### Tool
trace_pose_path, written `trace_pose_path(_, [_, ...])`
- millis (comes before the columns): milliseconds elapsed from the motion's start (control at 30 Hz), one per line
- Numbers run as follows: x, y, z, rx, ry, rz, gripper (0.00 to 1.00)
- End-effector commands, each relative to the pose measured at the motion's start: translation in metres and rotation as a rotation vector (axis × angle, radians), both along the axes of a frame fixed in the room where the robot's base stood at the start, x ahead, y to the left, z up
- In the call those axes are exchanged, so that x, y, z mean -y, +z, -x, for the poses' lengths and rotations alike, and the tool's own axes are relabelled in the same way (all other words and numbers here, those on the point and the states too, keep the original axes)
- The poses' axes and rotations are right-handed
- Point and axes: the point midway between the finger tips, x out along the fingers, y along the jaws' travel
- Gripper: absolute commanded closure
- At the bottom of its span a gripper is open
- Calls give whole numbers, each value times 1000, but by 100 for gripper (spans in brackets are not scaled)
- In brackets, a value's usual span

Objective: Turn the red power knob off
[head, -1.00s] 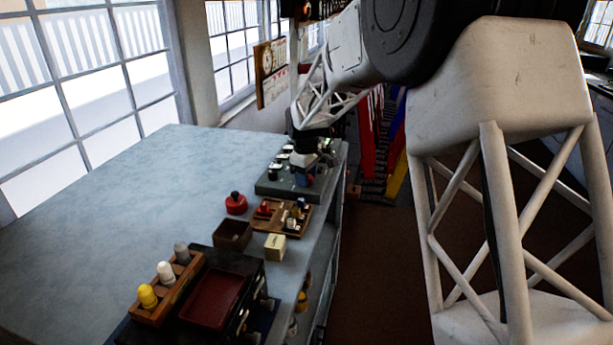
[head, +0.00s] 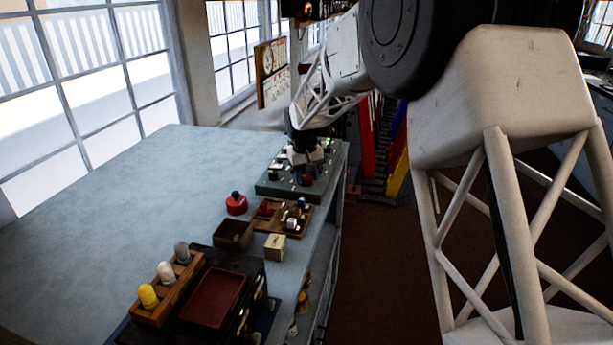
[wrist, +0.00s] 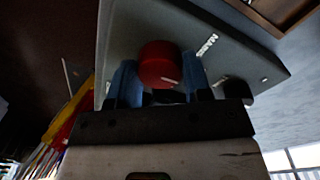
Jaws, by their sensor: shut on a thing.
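The red power knob (wrist: 159,64) is a round red cap on a grey panel (wrist: 118,45). A small pale mark shows near its lower edge. My gripper (wrist: 160,88) has one blue finger on each side of the knob and is shut on it. In the head view the knob (head: 307,180) shows as a small dark red spot on the panel (head: 272,187), at the far end of the bench. My gripper (head: 300,172) is right beside it there, partly hidden by its own wrist. The exact turn angle of the knob cannot be told.
A black knob (wrist: 235,86) is on the panel to the right of my gripper. Nearer on the bench are a wooden tray (head: 268,229), a red round object (head: 236,204), a dark open box (head: 232,235) and a cream block (head: 275,247). The bench's left side (head: 120,215) is clear.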

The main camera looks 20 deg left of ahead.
Motion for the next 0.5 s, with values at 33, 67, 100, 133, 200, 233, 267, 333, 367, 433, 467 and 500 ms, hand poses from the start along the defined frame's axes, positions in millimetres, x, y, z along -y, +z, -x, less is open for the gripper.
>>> trace_pose_path(33, [0, 0, 0, 1, -7, -1, 79])
trace_pose_path(67, [0, 0, 0, 1, -11, -1, 79])
trace_pose_path(100, [0, 0, -1, 1, -15, -1, 79])
trace_pose_path(133, [0, 0, -1, 1, -16, 0, 79])
trace_pose_path(200, [0, 1, -1, 1, -18, -1, 79])
trace_pose_path(233, [0, 1, -1, 1, -18, -1, 79])
trace_pose_path(267, [0, 1, -1, 2, -18, -1, 79])
trace_pose_path(333, [0, 1, -1, 2, -18, -1, 79])
trace_pose_path(367, [0, 1, -1, 2, -18, -1, 79])
trace_pose_path(433, [0, 1, -1, 2, -17, -1, 79])
trace_pose_path(467, [0, 1, -1, 2, -17, -1, 53])
trace_pose_path(500, [0, 1, -1, 2, -17, -1, 47])
